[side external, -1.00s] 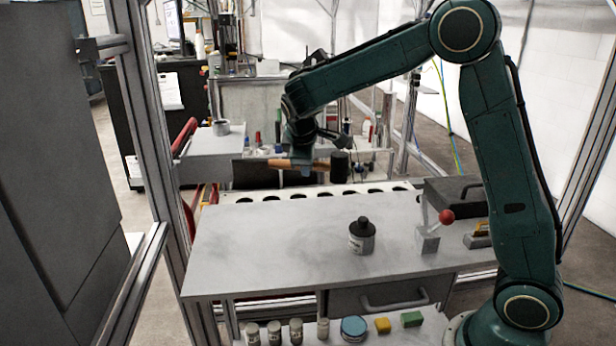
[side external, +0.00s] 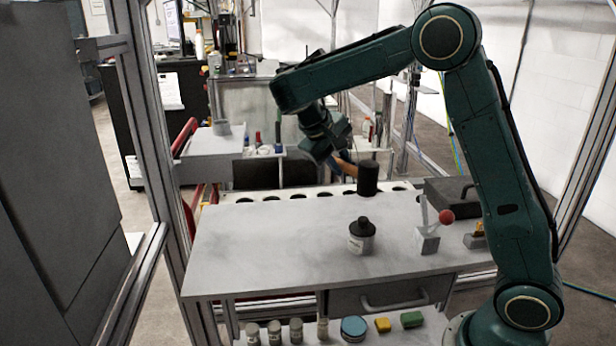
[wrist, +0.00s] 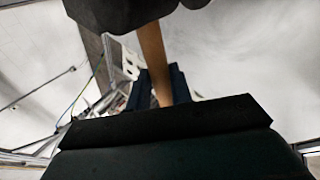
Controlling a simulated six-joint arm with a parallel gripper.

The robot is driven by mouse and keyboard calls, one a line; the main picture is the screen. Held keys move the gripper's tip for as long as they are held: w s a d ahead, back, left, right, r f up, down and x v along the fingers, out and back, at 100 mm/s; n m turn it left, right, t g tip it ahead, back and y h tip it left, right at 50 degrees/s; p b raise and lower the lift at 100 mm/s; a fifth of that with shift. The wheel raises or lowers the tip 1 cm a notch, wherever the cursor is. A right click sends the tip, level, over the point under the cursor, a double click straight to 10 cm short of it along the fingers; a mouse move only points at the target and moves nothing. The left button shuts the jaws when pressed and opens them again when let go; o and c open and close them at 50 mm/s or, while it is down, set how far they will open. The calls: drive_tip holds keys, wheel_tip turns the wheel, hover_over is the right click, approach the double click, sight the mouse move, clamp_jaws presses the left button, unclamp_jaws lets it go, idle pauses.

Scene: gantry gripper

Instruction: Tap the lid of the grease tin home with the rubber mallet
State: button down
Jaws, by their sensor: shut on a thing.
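The rubber mallet has a black head (side external: 368,178) and a wooden handle (side external: 344,168). My gripper (side external: 337,158) is shut on the handle and holds the mallet in the air. In the wrist view, the handle (wrist: 153,60) runs between my fingers and the dark head (wrist: 120,12) fills the top edge.
A lever with a red knob (side external: 446,217) stands right of the container, near a dark case (side external: 450,191). A shelf below holds several small jars, a blue-lidded tin (side external: 354,328) and yellow and green blocks. The table's left part is clear.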

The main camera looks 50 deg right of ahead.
drive_tip(key=shift+f, duration=2.7)
drive_tip(key=shift+f, duration=0.25)
drive_tip(key=shift+f, duration=0.55)
drive_tip(key=shift+r, duration=0.1)
drive_tip(key=shift+r, duration=0.95)
drive_tip(key=shift+r, duration=2.5)
